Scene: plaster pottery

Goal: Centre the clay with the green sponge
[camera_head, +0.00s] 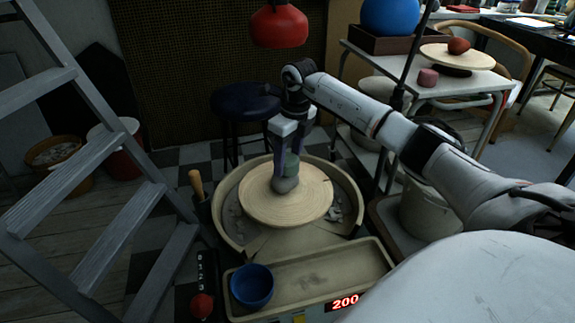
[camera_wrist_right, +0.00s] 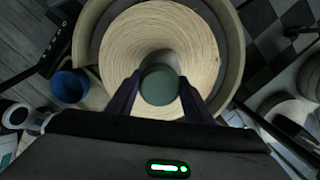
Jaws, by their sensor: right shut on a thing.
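My right gripper (camera_head: 287,150) is over the middle of the pottery wheel, pointing down. Its fingers are shut on the green sponge (camera_head: 289,164), which also shows between the fingertips in the right wrist view (camera_wrist_right: 160,85). A grey lump of clay (camera_head: 285,185) sits near the middle of the pale round wheel head (camera_head: 255,208), directly under the sponge. The sponge appears to rest on the clay's top, though exact contact is hard to tell. In the right wrist view the sponge hides most of the clay. My left gripper is not in view.
A tan splash basin (camera_head: 352,190) surrounds the wheel head. A blue bowl (camera_head: 252,286) stands in the front tray (camera_head: 320,285), beside a red display reading 200. A grey ladder (camera_head: 110,200) stands left. A red lamp (camera_head: 279,25) hangs above. A dark stool (camera_head: 245,104) stands behind.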

